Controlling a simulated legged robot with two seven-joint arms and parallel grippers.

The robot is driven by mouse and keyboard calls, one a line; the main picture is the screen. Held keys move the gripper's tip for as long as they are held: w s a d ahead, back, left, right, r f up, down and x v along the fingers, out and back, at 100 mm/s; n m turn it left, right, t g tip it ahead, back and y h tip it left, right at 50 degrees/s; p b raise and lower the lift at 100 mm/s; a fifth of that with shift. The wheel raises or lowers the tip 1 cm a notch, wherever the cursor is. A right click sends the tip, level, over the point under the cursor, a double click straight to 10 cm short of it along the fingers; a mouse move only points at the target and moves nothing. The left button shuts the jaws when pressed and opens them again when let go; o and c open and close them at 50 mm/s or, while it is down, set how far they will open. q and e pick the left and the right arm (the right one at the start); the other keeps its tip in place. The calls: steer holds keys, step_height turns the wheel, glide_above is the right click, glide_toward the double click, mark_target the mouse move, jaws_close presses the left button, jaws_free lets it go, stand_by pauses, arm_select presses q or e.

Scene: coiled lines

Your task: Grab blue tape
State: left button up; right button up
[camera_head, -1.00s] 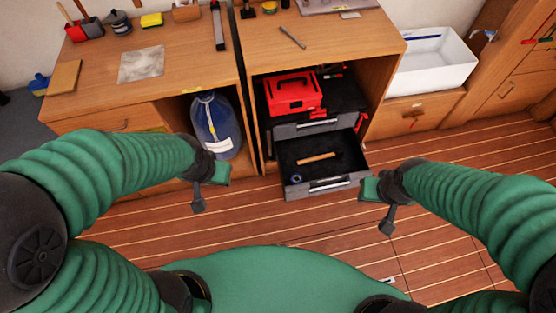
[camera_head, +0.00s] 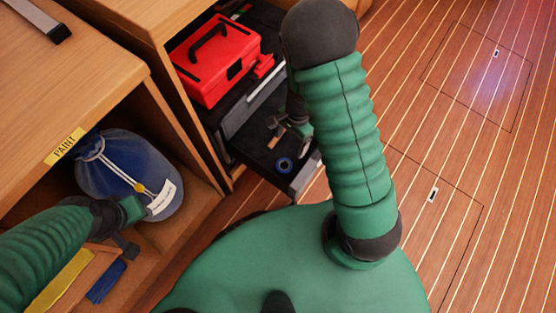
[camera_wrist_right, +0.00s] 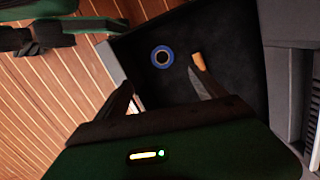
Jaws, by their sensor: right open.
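The blue tape (camera_head: 279,165) is a small roll lying flat in the open dark drawer (camera_head: 303,181), near its front corner. In the right wrist view the tape (camera_wrist_right: 153,58) lies on the black drawer floor, just beyond the fingertips. My right gripper (camera_head: 295,128) reaches over the drawer, partly hidden by my arm in the head view. In the right wrist view my right gripper (camera_wrist_right: 160,90) is open and empty, its fingers spread with the tape ahead of the gap. My left gripper (camera_head: 128,228) is in front of a blue bag; its jaw gap is unclear.
A wooden handle (camera_wrist_right: 197,62) lies in the drawer beside the tape, close to the right-hand finger. A red toolbox (camera_head: 215,60) sits above the drawer. The blue bag (camera_head: 125,175) stands in the left cabinet. The floor (camera_head: 450,130) at right is clear.

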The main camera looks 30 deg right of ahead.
steer(key=f+b, duration=0.2)
steer(key=f, duration=0.2)
steer(key=f+b, duration=0.2)
steer(key=f, duration=0.1)
steer(key=f+b, duration=0.3)
steer(key=f, duration=0.1)
steer(key=shift+s+a+f, duration=0.2)
steer(key=shift+s+f, duration=0.05)
steer(key=shift+f, duration=0.1)
steer(key=shift+a+f+b, duration=0.25)
steer(key=shift+f+b, duration=0.15)
steer(key=f+b, duration=0.4)
steer(key=shift+w+a+f, duration=0.2)
steer(key=shift+w+f, duration=0.1)
steer(key=shift+f, duration=0.1)
steer(key=shift+r, duration=0.2)
steer(key=c, duration=1.4)
